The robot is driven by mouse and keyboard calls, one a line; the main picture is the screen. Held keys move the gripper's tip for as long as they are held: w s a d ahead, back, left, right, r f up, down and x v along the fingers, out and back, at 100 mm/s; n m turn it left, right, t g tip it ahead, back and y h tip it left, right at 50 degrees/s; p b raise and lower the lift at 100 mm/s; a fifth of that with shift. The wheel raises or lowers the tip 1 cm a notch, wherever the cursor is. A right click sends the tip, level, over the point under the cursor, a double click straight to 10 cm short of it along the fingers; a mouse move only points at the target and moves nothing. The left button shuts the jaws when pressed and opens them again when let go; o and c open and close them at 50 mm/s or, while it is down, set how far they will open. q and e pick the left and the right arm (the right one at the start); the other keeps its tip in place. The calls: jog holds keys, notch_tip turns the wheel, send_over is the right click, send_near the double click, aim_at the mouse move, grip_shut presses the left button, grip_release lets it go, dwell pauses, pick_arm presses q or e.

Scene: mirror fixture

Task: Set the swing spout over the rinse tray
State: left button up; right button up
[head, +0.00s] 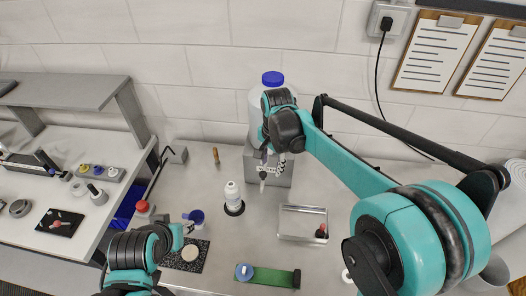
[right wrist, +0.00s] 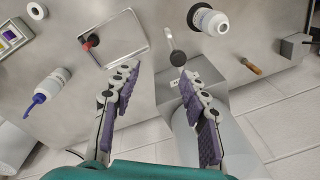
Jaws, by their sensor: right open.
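The swing spout (right wrist: 177,58) comes out from the grey block (right wrist: 215,97) as a thin bar with a dark round part. In the head view its pale tip (head: 262,186) points to the front, left of the rinse tray and not over it. The rinse tray (head: 296,238) is a shallow metal tray, also in the right wrist view (right wrist: 125,53). My right gripper (head: 272,166) is above the block front; its open fingers (right wrist: 158,72) are on either side of the view, with the spout beyond, nearer the right finger. My left gripper (head: 184,230) is low at left, its fingers unclear.
A large blue-capped container (head: 256,105) stands on the block. A white bottle (head: 232,192) stands left of the spout. A red-knobbed item (head: 321,232) is in the tray. A green strip (head: 272,277) lies in front.

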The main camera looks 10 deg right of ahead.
aim_at(263, 173)
jog(key=w+a+p, duration=0.1)
jog(key=w+a+r+m+p, duration=0.1)
jog(key=shift+w+r+g, duration=0.1)
jog(key=shift+w+g, duration=0.25)
jog(key=shift+g, duration=0.05)
jog(key=shift+w+a+m, duration=0.15)
jog(key=shift+w+m, duration=0.05)
jog(key=shift+m, duration=0.2)
notch_tip(263, 173, down, 8)
jog(key=shift+f+p, duration=0.15)
jog(key=shift+p, duration=0.2)
pick_arm(q)
notch_tip(263, 173, up, 4)
jog(key=shift+r, duration=0.15)
pick_arm(e)
grip_shut()
